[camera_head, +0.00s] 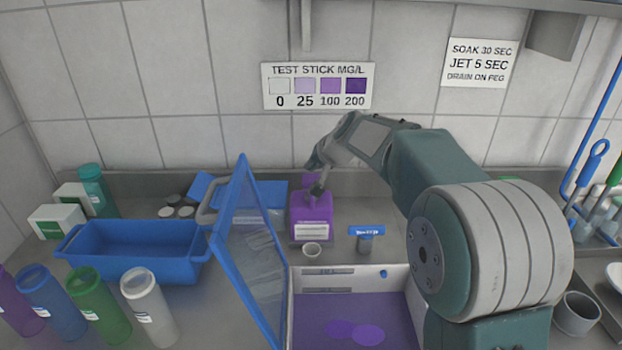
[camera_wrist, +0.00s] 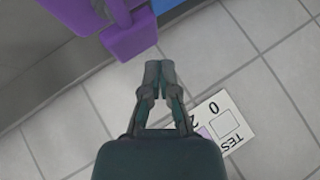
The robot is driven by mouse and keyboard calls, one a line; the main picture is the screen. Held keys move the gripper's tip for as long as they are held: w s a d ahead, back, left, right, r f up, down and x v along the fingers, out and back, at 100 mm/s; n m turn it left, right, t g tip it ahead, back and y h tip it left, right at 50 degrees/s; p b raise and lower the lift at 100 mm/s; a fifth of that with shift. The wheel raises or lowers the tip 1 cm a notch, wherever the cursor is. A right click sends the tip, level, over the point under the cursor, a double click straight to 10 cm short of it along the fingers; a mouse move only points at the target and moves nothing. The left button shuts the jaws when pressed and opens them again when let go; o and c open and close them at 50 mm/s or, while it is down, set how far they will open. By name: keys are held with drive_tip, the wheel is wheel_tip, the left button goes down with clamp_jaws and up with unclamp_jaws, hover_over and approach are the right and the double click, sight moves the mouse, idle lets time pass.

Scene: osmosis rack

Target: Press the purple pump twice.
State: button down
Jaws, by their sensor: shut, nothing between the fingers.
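The purple pump bottle (camera_head: 311,215) stands upright at the back of the counter, with a white label on its front and a purple pump head (camera_head: 313,163) on top. My gripper (camera_head: 317,189) is in front of the upper part of the pump, hiding part of its neck. In the wrist view my gripper (camera_wrist: 159,72) has its fingertips together and nothing between them. A purple part of the pump (camera_wrist: 130,36) shows just beyond and left of the fingertips. I cannot tell whether they touch.
An open blue-framed lid (camera_head: 247,260) stands left of the pump, over a box with a purple floor (camera_head: 320,312). A blue tray (camera_head: 135,258) and several bottles are at left. A tiled wall with a test stick sign (camera_head: 318,86) is behind.

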sight(311, 178)
drive_tip(key=shift+r, duration=2.2)
wheel_tip(311, 178, up, 4)
drive_tip(key=shift+f, duration=0.15)
idle(0.4)
drive_tip(key=shift+f, duration=4.45)
drive_tip(key=shift+f, duration=0.3)
drive_tip(key=shift+f, duration=1.05)
